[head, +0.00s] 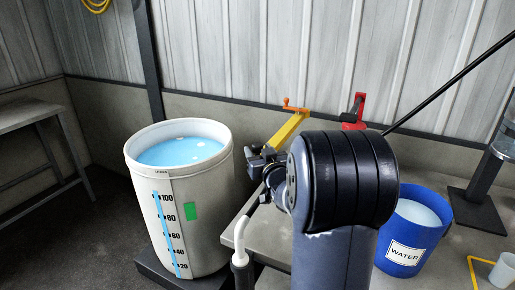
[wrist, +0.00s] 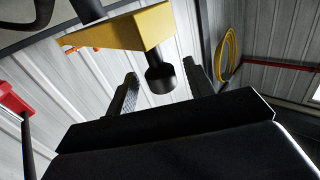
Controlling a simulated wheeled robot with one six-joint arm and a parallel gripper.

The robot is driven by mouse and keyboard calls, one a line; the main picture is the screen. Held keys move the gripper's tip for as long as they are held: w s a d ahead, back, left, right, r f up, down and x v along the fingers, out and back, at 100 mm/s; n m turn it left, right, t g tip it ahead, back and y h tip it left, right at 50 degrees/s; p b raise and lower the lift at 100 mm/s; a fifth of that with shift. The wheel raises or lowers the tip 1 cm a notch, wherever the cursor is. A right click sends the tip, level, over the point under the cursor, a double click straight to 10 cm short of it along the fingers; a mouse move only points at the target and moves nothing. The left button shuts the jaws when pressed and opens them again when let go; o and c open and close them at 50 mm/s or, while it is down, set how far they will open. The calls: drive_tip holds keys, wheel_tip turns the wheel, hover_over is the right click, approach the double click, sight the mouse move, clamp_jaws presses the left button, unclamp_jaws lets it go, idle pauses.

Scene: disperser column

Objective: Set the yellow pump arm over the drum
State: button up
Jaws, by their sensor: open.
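The yellow pump arm (head: 286,131) is at the middle of the head view, right of the drum (head: 212,230). It slants from an orange handle at the back toward the drum's right side, and no part of it shows over the drum's mouth. The drum is white and holds blue liquid. My gripper (head: 258,160) is at the arm's near end. In the wrist view, the yellow arm (wrist: 125,28) ends in a black downward knob (wrist: 160,78). The knob appears between my two open fingers, with gaps on both sides. Contact and depth are unclear.
A blue WATER bucket (head: 405,245) stands at the right. A red fitting (head: 354,112) stands behind my arm. A grey bench (head: 25,116) is at the left. A white pipe (head: 241,232) rises beside the drum's right side. Dark floor is clear at the left.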

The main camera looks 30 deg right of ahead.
drive_tip(key=shift+w, duration=0.85)
drive_tip(key=shift+d, duration=0.1)
clamp_jaws()
